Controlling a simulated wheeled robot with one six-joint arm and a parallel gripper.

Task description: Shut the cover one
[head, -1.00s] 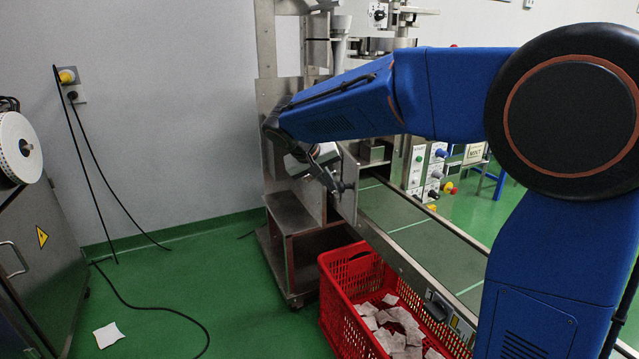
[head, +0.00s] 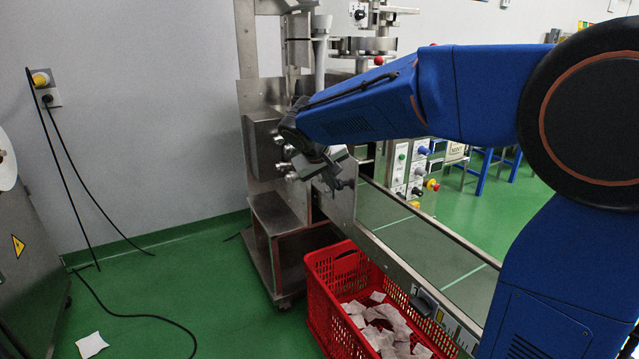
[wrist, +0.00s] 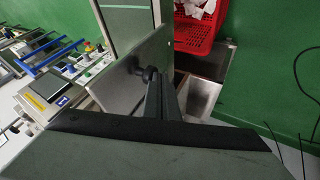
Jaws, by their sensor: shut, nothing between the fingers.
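The cover (head: 342,207) is a flat grey metal panel on the packing machine, partly behind my gripper in the head view. It stands open, swung out from the machine's front. In the wrist view the cover (wrist: 128,88) is a grey plate with a dark round knob (wrist: 151,73) near its edge. My gripper (head: 341,184) is at the cover in the head view. In the wrist view its dark fingers (wrist: 161,92) are shut and empty, close beside the knob. I cannot tell whether they touch it.
A red crate (head: 318,306) holding white teabags stands below the machine. A conveyor (head: 420,238) runs to the lower right. A control box (head: 398,168) with coloured knobs is behind. A grey cabinet (head: 28,262) stands at left. The green floor between is mostly clear, with a black cable.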

